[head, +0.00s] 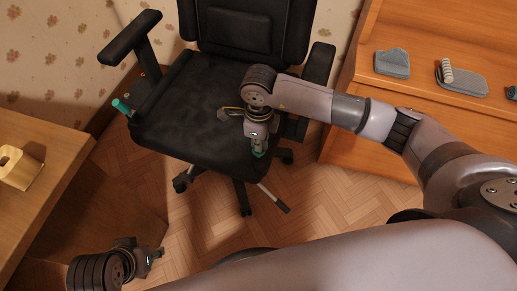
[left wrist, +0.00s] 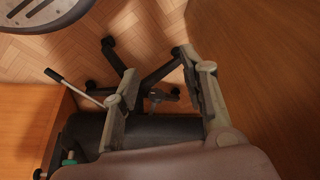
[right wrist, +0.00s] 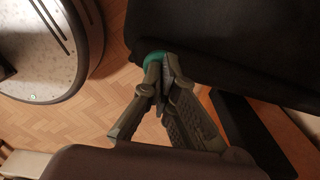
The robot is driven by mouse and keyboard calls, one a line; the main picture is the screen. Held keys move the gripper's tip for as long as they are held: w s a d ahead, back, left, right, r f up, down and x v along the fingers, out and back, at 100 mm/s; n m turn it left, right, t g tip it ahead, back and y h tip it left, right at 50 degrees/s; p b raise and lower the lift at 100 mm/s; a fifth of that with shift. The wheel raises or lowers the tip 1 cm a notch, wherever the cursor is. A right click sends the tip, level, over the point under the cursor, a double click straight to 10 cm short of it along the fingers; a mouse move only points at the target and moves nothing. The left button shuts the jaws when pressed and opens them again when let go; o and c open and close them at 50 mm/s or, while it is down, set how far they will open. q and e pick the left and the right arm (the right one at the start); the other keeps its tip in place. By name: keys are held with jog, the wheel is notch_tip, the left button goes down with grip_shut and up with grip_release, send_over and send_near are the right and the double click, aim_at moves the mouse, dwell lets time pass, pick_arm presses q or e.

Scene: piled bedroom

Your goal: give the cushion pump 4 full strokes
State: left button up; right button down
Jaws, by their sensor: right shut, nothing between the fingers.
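A black office chair (head: 190,115) stands in the middle of the head view. A small teal piece (head: 260,153) at the front right edge of its seat may be the cushion pump; it looks like a rounded knob in the right wrist view (right wrist: 154,57). My right gripper (head: 259,143) points down there, shut and empty. Its fingertips overlap the teal piece; I cannot tell whether they touch. A teal cylinder (head: 121,106) sticks out from the seat's left side. My left gripper (head: 155,253) is low at the left, open and empty in the left wrist view (left wrist: 165,90).
A lever with a dark grip (head: 275,200) sticks out under the seat. A wooden desk (head: 60,150) stands at the left, and a wooden cabinet (head: 400,95) at the right holds small grey items. The parquet floor (head: 200,235) before the chair is clear.

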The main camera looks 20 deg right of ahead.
jog(key=shift+f, duration=0.25)
jog(key=shift+f+b, duration=0.45)
pick_arm(q)
jog(key=shift+w+d+t, duration=0.15)
jog(key=shift+w+t, duration=0.15)
jog(key=shift+w, duration=0.25)
jog(key=shift+w+d+t, duration=0.15)
jog(key=shift+w+t, duration=0.15)
jog(key=shift+w, duration=0.2)
jog(key=shift+s+a+f+g, duration=0.2)
jog(key=shift+s+g, duration=0.1)
jog(key=shift+s, duration=0.25)
jog(key=shift+s+a+f+g, duration=0.15)
jog(key=shift+s+g, duration=0.15)
jog(key=shift+s, duration=0.25)
